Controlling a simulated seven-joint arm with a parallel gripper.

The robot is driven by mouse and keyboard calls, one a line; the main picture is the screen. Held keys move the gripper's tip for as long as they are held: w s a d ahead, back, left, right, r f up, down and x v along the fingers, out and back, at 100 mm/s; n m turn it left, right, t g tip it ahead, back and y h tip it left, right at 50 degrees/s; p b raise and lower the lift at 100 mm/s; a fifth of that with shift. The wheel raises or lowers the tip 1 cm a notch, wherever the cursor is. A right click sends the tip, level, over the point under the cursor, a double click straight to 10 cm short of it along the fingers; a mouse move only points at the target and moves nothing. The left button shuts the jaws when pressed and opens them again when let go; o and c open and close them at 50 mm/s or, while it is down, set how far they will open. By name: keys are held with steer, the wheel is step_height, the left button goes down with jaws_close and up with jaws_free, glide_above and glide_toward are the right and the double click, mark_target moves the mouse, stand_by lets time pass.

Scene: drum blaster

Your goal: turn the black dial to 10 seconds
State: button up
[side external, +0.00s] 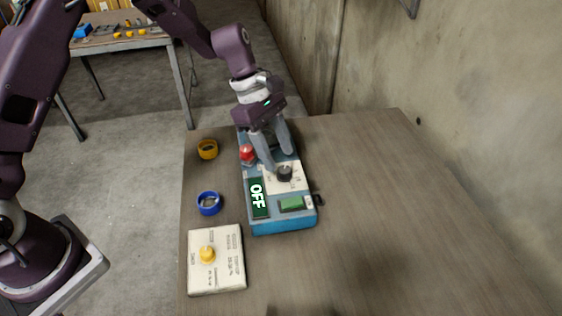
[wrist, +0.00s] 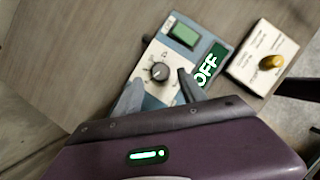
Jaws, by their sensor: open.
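The black dial (side external: 285,173) sits on the white panel of a blue control box (side external: 283,222) on the table. In the wrist view the dial (wrist: 159,72) shows a light pointer mark, with printed marks around it too small to read. A dark green display (side external: 258,198) on the box reads OFF, and it also shows in the wrist view (wrist: 209,66). My gripper (side external: 276,168) is open, pointing down at the box. In the wrist view its fingertips (wrist: 160,80) lie to either side of the dial; I cannot tell whether they touch it.
A red button (side external: 247,153) is on the box, left of my gripper. A white box with a yellow knob (side external: 207,254) stands at the front left. The table's right side (side external: 400,220) is clear.

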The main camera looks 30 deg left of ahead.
mark_target(285, 168)
steer(key=x, duration=0.3)
steer(key=shift+f, duration=0.1)
jaws_close()
steer(key=shift+m, duration=0.3)
steer(key=m, duration=0.1)
steer(key=m+g, duration=0.1)
steer(key=m, duration=0.2)
steer(key=shift+w+g+y, duration=0.25)
steer(key=shift+g+y, duration=0.05)
steer(key=shift+g, duration=0.1)
steer(key=m, duration=0.2)
steer(key=m+g+y, duration=0.1)
steer(key=m, duration=0.2)
steer(key=shift+w+d, duration=0.1)
steer(key=shift+d, duration=0.1)
steer(key=m+g+y, duration=0.1)
steer(key=m, duration=0.3)
steer(key=shift+w+d, duration=0.1)
steer(key=shift+d, duration=0.05)
steer(key=shift+d+m+g+y, duration=0.15)
steer(key=shift+m+y, duration=0.35)
steer(key=shift+m, duration=0.5)
steer(key=shift+a+m+g+y, duration=0.15)
steer(key=shift+m+y, duration=0.35)
steer(key=shift+m, duration=0.5)
steer(key=shift+d, duration=0.1)
